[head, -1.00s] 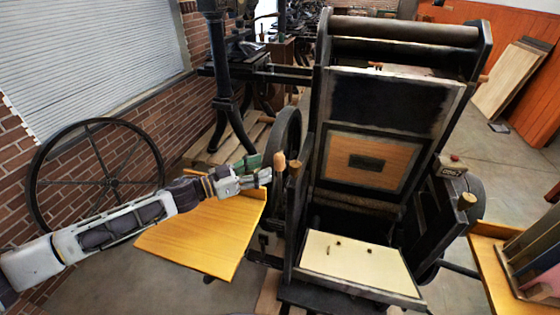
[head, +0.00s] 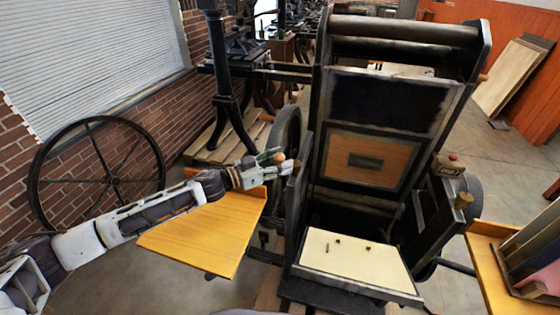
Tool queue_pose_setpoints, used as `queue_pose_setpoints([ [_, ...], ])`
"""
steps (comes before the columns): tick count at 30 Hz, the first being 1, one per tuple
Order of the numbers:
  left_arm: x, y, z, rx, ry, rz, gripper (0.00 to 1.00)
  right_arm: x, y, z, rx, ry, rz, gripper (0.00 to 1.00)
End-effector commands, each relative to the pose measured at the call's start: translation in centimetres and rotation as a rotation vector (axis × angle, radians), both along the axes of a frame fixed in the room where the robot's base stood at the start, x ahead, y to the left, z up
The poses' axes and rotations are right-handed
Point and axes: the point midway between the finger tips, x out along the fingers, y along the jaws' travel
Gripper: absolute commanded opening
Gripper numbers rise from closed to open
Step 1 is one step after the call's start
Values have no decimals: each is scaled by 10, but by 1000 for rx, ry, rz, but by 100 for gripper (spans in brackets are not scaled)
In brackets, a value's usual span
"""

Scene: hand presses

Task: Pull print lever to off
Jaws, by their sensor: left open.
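The printing press (head: 325,150) is a large black machine with a wooden panel and a cream bed. My left gripper (head: 282,168) is open right at this handle, at the press's left edge. The handle is in front of or between the fingers; I cannot tell which, nor whether they touch. The lever's lower part is hidden by the gripper. My right gripper is not in view.
A yellow wooden board (head: 205,235) lies under my left forearm, close to the press. A black spoked wheel (head: 95,180) stands by the brick wall. A wooden side table (head: 490,270) with stacked panels is at the right. A red button (head: 453,157) sits on the press's right side.

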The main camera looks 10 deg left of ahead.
Motion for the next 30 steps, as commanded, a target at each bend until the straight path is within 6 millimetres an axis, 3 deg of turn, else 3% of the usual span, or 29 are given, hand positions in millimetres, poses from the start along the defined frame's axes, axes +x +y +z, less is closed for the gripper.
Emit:
queue_pose_setpoints([
  [9,1,-1,0,1,1,0,52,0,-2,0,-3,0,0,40],
  [21,1,0,0,1,1,1,2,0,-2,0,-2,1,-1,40],
  [30,-1,0,-1,-2,-3,1,0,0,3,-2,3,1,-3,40],
])
